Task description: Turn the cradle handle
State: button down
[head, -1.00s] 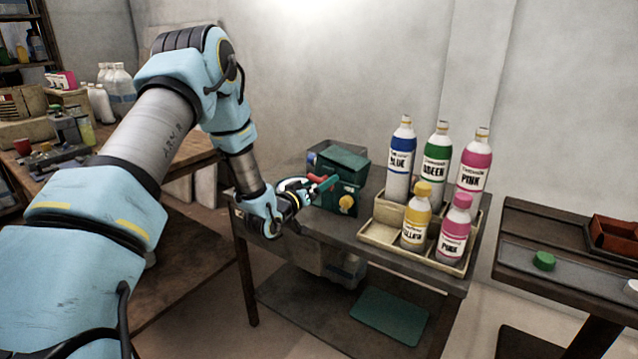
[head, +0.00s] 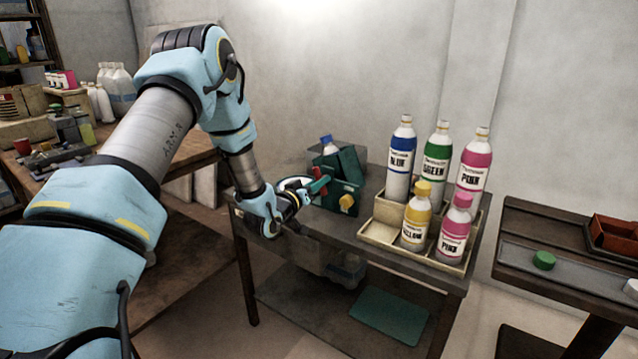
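The cradle (head: 340,187) is a dark green box-like device on the left part of the small table. Its top part is tilted and a bottle with a blue cap (head: 327,143) shows upright behind it. A yellow knob (head: 346,202) is on its front. The cradle handle (head: 319,183) is red and green and sticks out on the left side. My gripper (head: 308,192) is at the handle, coming from the left. Its fingers are small and partly hidden, so I cannot tell whether they close on the handle.
A beige stepped tray (head: 378,234) with several labelled bottles stands right of the cradle on the table (head: 330,236). A side bench at right holds a green cap (head: 543,260) and a red tray (head: 613,236). A cluttered workbench is at the left.

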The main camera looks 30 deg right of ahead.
jog(key=shift+s+f+b, duration=0.1)
jog(key=shift+b, duration=0.2)
jog(key=m+b, duration=0.2)
jog(key=b, duration=0.1)
jog(key=shift+f+m, duration=0.25)
jog(key=shift+m, duration=0.15)
jog(key=m+b, duration=0.4)
jog(key=b, duration=0.2)
jog(key=m+b, duration=0.7)
jog(key=b, duration=0.1)
jog(key=shift+r+b, duration=0.15)
jog(key=shift+b, duration=0.25)
jog(key=c, duration=1.3)
grip_release()
jog(key=shift+r+m+b, duration=0.15)
jog(key=shift+m+b, duration=0.95)
jog(key=shift+o, duration=0.2)
jog(key=o, duration=1.2)
